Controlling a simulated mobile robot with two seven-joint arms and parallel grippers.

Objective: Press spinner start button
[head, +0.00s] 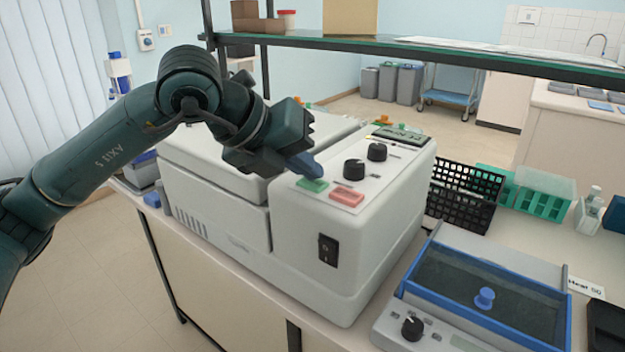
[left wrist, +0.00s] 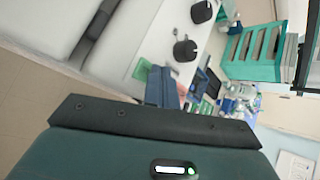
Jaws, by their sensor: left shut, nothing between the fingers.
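The spinner (head: 232,215) is a large white machine on the bench in the head view, with a sloped panel on its right part. A green button (head: 312,185) and a red button (head: 347,195) lie side by side near the panel's front edge. The green button also shows in the left wrist view (left wrist: 142,70). My left gripper (head: 314,172) is shut and empty, its blue fingertips pointing at the green button from just behind and above it. I cannot tell whether they touch it. In the left wrist view the fingers (left wrist: 162,88) are beside the green button. My right gripper is not in view.
Two black knobs (head: 354,169) (head: 377,152) stand on the panel behind the buttons. A black rocker switch (head: 328,250) is on the front face. A black basket (head: 464,194) and a blue-framed heater (head: 487,292) stand to the right. A shelf (head: 400,45) spans above the bench.

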